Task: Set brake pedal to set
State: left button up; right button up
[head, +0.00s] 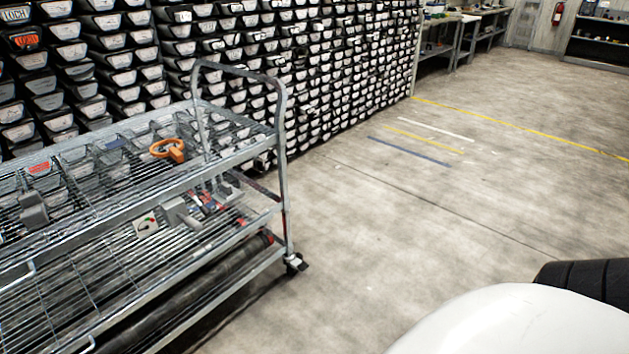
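A grey metal wire-shelf cart (283,150) stands at the left, cut off by the picture's left and bottom edges. The cart's other casters are hidden or out of the picture. Neither of my grippers is in view. A white rounded part and a black ribbed part of my own body show at the lower right.
An orange-handled item (168,150) lies on the cart's top shelf, with grey fittings (182,212) lower down. A wall of labelled bins (330,70) stands behind the cart. The concrete floor (400,220) right of the cart is clear. Workbenches (440,48) stand far back.

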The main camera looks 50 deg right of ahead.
aim_at(301, 265)
jog(key=z, duration=0.6)
jog(key=i, duration=0.4)
jog(key=z, duration=0.3)
jog(key=k, duration=0.65)
jog(key=z, duration=0.2)
jog(key=i, duration=0.7)
jog(key=z, duration=0.95)
jog(key=i, duration=1.2)
jog(key=u, duration=1.05)
jog(key=i, duration=0.8)
jog(key=u, duration=0.9)
